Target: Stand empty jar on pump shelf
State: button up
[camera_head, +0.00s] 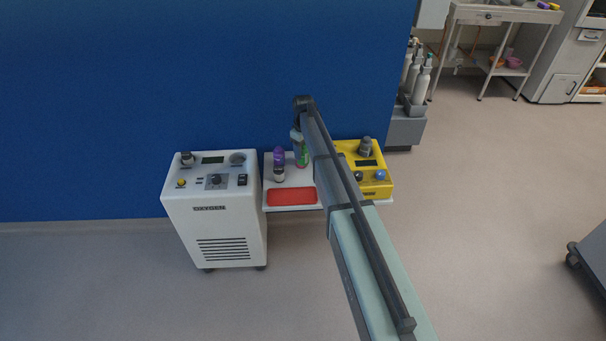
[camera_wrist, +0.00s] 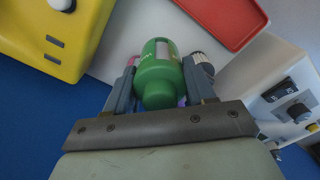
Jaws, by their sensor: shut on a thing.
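A green jar (camera_wrist: 158,75) with a pale label is between the two fingers of my gripper (camera_wrist: 160,88), which is shut on it. In the head view the green jar (camera_head: 303,157) shows beside my arm, over the back of the white pump shelf (camera_head: 292,173). My gripper (camera_head: 299,137) is mostly hidden by the arm there. The shelf's pale surface (camera_wrist: 133,32) lies beyond the jar in the wrist view. I cannot tell whether the jar's base touches the shelf, or whether it is empty.
A purple bottle (camera_head: 279,154) and a small dark-and-white container (camera_head: 279,173) stand left of the jar. A red tray (camera_head: 291,197) lies at the shelf's front. A yellow pump (camera_head: 377,177) is on the right. A white oxygen unit (camera_head: 213,205) stands left; a blue wall (camera_head: 200,70) is behind.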

jog(key=shift+f, duration=4.65)
jog(key=shift+f, duration=0.1)
jog(key=o, duration=1.1)
jog(key=shift+o, duration=0.2)
notch_tip(320, 180, up, 12)
jog(key=shift+r, duration=0.1)
